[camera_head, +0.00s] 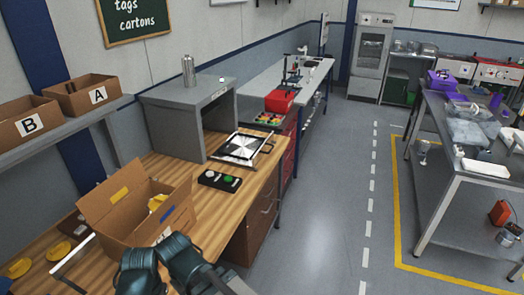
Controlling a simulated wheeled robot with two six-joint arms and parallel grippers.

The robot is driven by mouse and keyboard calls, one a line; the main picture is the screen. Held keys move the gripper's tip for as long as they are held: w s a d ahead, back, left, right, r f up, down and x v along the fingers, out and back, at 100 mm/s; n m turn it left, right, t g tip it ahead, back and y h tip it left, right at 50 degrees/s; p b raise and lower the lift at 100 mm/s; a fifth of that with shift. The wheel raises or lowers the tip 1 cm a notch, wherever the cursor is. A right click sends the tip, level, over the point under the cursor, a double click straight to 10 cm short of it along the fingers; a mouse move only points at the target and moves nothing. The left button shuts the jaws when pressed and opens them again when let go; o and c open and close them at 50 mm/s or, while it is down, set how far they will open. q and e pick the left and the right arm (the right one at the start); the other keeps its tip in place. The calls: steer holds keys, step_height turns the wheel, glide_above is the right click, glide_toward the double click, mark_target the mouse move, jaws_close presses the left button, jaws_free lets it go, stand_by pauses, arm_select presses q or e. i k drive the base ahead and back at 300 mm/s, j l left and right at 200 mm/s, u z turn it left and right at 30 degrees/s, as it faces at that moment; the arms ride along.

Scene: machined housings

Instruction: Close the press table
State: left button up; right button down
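The press is a grey box-shaped housing (175,130) on the wooden bench, with its front open toward the right. The press table (262,140) is a flat plate with a black and white top and a bar handle along its right edge. It is pulled out and lies in front of the housing's opening. Dark rounded parts of my own arm show at the bottom of the picture, well apart from the press table. No fingertips of either gripper can be made out.
A black button box (219,180) with green and white buttons lies in front of the press table. An open cardboard carton (125,210) stands nearer on the bench (178,168). Boxes B (30,122) and A (82,96) sit on a left shelf.

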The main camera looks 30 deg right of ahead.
mark_target(244, 149)
steer(key=i+l, duration=0.15)
steer(key=l, duration=0.2)
steer(key=i+l, duration=0.2)
steer(key=l, duration=0.2)
steer(key=i+l, duration=0.15)
steer(key=l, duration=0.2)
steer(key=i+l, duration=0.15)
steer(key=l, duration=0.25)
steer(key=i+l, duration=0.2)
steer(key=l, duration=0.15)
steer(key=i+l, duration=0.15)
steer(key=l, duration=0.25)
